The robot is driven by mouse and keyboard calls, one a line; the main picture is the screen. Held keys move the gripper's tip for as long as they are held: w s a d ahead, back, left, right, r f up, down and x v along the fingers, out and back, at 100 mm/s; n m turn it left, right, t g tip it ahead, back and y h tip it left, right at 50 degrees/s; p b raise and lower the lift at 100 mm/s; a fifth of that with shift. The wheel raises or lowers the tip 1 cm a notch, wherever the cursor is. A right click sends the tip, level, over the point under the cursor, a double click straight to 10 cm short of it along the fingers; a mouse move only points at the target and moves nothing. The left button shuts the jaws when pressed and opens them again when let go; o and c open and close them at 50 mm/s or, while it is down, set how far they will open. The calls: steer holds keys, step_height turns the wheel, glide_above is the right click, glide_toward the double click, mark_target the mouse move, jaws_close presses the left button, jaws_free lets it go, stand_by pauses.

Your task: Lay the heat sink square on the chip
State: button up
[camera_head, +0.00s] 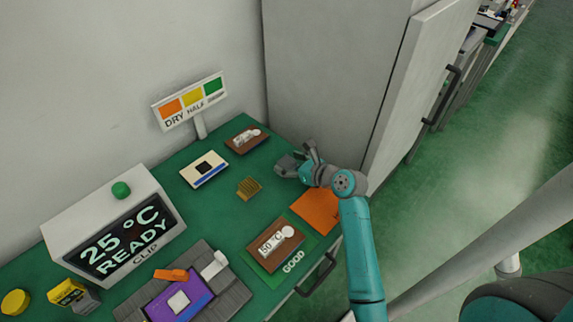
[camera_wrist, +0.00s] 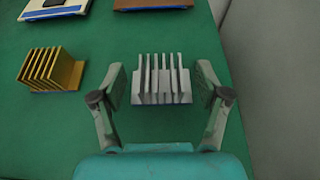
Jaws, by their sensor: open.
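A silver finned heat sink (camera_wrist: 161,82) stands upright on the green bench between the two fingers of my gripper (camera_wrist: 161,88), with a gap at each side. My gripper (camera_head: 300,160) is open at the bench's right side in the head view, where it largely hides this heat sink. A gold finned heat sink (camera_head: 249,187) stands to the left, also in the wrist view (camera_wrist: 53,70). A purple board (camera_head: 196,302) with a pale square chip (camera_head: 179,302) sits in a grey fixture at the front. An orange lever (camera_head: 170,275) and a white lever (camera_head: 214,265) stand beside it.
Another brown board (camera_head: 287,232) lies on the GOOD mat (camera_head: 294,262) beside an orange mat (camera_head: 317,212). A display box (camera_head: 115,225) stands left; a cabinet (camera_head: 330,80) rises close behind my gripper.

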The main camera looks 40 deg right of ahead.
steer(key=shift+x, duration=0.75)
steer(key=c, duration=1.3)
steer(key=shift+o, duration=0.2)
